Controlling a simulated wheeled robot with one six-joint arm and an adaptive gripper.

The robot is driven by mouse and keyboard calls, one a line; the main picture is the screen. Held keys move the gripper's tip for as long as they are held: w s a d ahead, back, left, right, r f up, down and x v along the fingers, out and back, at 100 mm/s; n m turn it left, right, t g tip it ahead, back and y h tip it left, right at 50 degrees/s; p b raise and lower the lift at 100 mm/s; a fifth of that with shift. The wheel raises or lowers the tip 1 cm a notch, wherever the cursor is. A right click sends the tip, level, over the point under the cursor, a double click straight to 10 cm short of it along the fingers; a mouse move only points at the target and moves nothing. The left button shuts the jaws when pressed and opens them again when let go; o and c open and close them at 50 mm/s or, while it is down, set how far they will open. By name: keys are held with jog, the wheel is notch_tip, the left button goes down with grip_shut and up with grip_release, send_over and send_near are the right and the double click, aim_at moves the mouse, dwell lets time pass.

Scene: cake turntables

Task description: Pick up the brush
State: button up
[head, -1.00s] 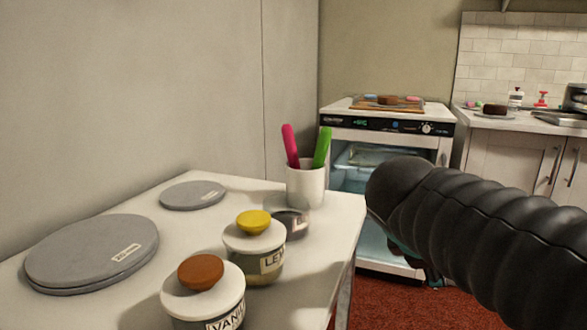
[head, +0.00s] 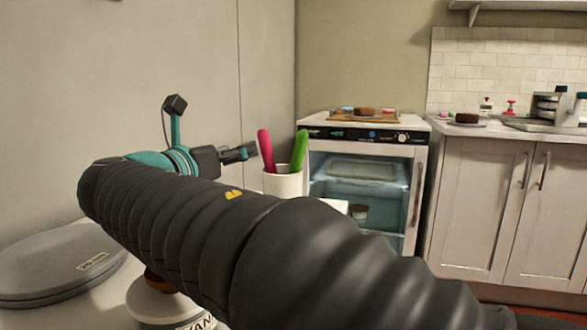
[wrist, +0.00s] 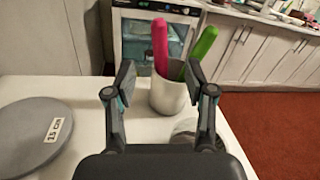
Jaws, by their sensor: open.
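A pink handle (head: 265,151) and a green handle (head: 299,151) stand upright, leaning apart, in a white cup (head: 283,181) on the white counter. Their lower ends are hidden inside the cup, so I cannot tell which one is the brush. In the wrist view the pink handle (wrist: 160,45) and the green handle (wrist: 204,45) rise from the cup (wrist: 172,97). My gripper (wrist: 160,78) is open and empty, with the cup and handles ahead, showing between its fingers. In the head view my gripper (head: 246,153) is just left of the pink handle.
Grey discs (head: 60,265) lie on the counter at left; one labelled 15 cm (wrist: 30,140) shows in the wrist view. A vanilla jar (head: 165,303) is partly behind my arm. A small oven or fridge (head: 365,133) and cabinets (head: 480,205) stand behind.

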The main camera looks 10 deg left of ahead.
aim_at(261, 141)
jog(key=x, duration=0.5)
jog(key=shift+w, duration=0.3)
jog(key=shift+r+x, duration=0.15)
jog(key=shift+x, duration=1.15)
jog(key=shift+r+x, duration=0.1)
jog(key=shift+x, duration=1.25)
grip_shut()
